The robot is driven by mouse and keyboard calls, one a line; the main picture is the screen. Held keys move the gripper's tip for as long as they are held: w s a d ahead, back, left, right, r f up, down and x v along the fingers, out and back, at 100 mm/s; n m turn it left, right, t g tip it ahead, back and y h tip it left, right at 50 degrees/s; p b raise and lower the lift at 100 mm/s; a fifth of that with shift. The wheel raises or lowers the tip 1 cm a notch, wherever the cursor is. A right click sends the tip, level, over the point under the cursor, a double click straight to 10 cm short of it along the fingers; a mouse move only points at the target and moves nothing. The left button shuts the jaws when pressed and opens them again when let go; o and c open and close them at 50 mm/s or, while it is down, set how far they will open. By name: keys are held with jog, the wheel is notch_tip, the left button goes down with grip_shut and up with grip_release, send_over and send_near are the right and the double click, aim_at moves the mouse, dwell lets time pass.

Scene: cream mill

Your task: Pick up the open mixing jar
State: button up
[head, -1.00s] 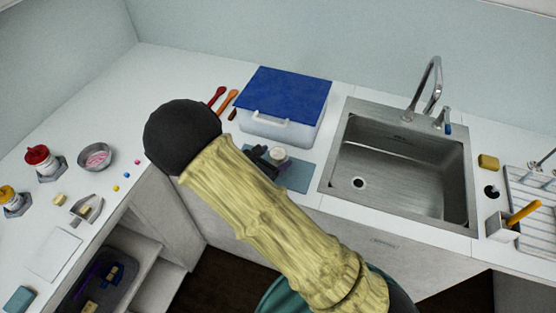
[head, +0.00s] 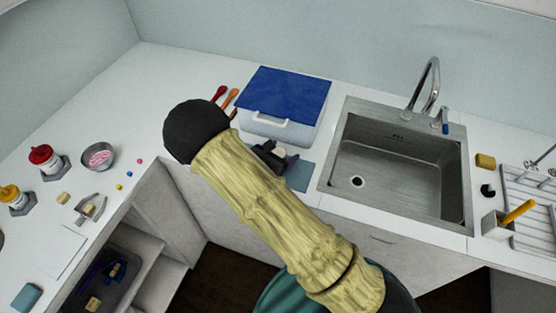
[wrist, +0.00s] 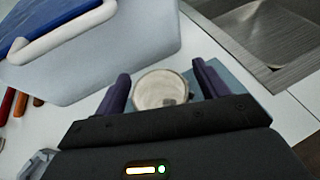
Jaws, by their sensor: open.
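The open mixing jar (wrist: 161,90) shows in the wrist view as a round, pale rim with cream-coloured contents, seen from above. It stands on a blue-grey mat (wrist: 242,78). My gripper (wrist: 160,80) is open, with one dark finger on each side of the jar. I cannot tell whether either finger touches it. In the head view my gripper (head: 270,155) is over the counter in front of the lidded box, and my arm hides part of it.
A translucent box (head: 272,124) with a blue lid stands close behind the jar. The sink (head: 400,165) is to the right. Red and orange utensils (head: 229,98) lie left of the box. A metal bowl (head: 98,156) and jars with red (head: 41,154) and yellow lids stand far left.

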jog(key=shift+c, duration=0.2)
jog(key=c, duration=1)
notch_tip(320, 180, up, 18)
jog(key=p, duration=1.1)
jog(key=shift+p, duration=0.4)
